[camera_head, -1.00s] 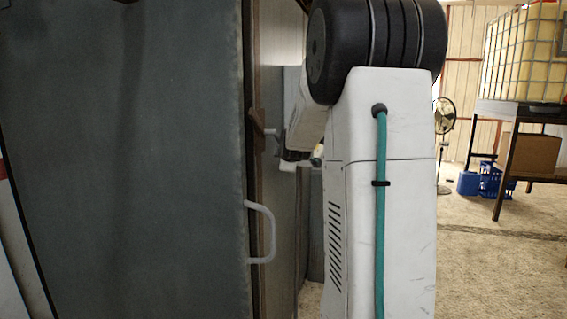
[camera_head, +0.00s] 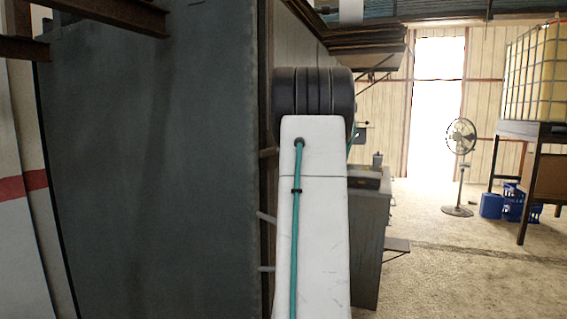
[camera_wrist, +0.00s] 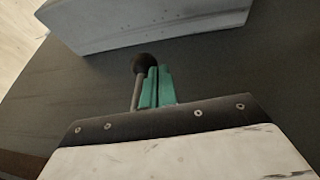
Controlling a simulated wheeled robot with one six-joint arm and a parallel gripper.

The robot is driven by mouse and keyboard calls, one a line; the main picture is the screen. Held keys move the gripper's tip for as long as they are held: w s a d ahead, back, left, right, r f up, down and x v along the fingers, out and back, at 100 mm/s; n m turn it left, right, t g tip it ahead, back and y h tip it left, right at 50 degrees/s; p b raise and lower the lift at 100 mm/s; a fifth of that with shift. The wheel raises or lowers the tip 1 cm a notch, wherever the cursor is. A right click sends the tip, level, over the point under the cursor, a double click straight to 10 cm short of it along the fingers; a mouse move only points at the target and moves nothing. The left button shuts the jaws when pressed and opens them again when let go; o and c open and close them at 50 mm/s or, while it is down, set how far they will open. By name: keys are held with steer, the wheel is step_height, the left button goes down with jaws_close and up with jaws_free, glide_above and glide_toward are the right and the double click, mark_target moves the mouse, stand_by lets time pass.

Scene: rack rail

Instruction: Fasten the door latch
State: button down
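The large dark grey door (camera_head: 150,170) fills the left of the head view. Its pale handle (camera_head: 265,217) shows at the right edge, partly behind my arm. Above it a short bar (camera_head: 267,152) sticks out at the edge, possibly part of the latch; the rest is hidden by my arm. My gripper is hidden in the head view. In the wrist view my gripper (camera_wrist: 155,88) has its green fingers close together with nothing visible between them. A thin rod with a dark round knob (camera_wrist: 143,63) lies just left of the fingers; I cannot tell whether they touch.
A grey cabinet (camera_head: 368,235) stands just right of my arm. Further right are a fan (camera_head: 460,140), blue crates (camera_head: 512,203) and a table with a caged yellow tank (camera_head: 535,75). The floor between is open. Brown beams (camera_head: 110,15) cross the top left.

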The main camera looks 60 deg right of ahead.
steer(key=shift+d+r, duration=0.1)
steer(key=shift+r, duration=0.5)
steer(key=shift+f, duration=0.15)
steer(key=s+a+f, duration=0.5)
steer(key=a, duration=0.5)
steer(key=shift+s+a+f, duration=0.15)
steer(key=shift+a+f, duration=0.25)
